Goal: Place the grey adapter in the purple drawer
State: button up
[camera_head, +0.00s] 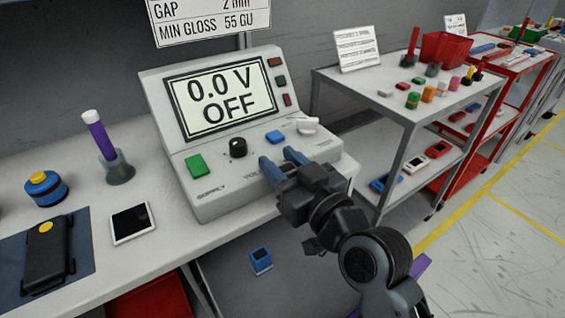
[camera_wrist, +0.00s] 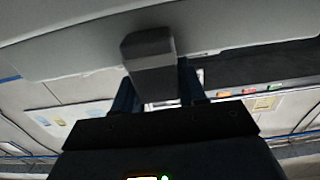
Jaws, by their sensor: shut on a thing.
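My gripper (camera_head: 278,156) is in front of the power supply console, its two blue fingers pointing at the console's lower face. In the wrist view a dark grey block (camera_wrist: 148,48), which looks like the grey adapter, sits between the fingers, and the gripper is shut on it. In the head view I cannot make out the adapter. A purple piece (camera_head: 420,267) shows at the lower right behind my arm; it may be part of the purple drawer, but my arm hides most of it and I cannot tell whether it is open.
The console (camera_head: 220,140) reads 0.0 V OFF and stands on the bench. A phone-like device (camera_head: 131,223), a purple-handled tool in a holder (camera_head: 118,168) and a black device (camera_head: 46,255) lie to the left. A small blue box (camera_head: 260,260) is below. A grey cart (camera_head: 376,92) stands at right.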

jog(key=shift+f+b, duration=0.35)
jog(key=shift+b, duration=0.1)
jog(key=shift+f, duration=0.15)
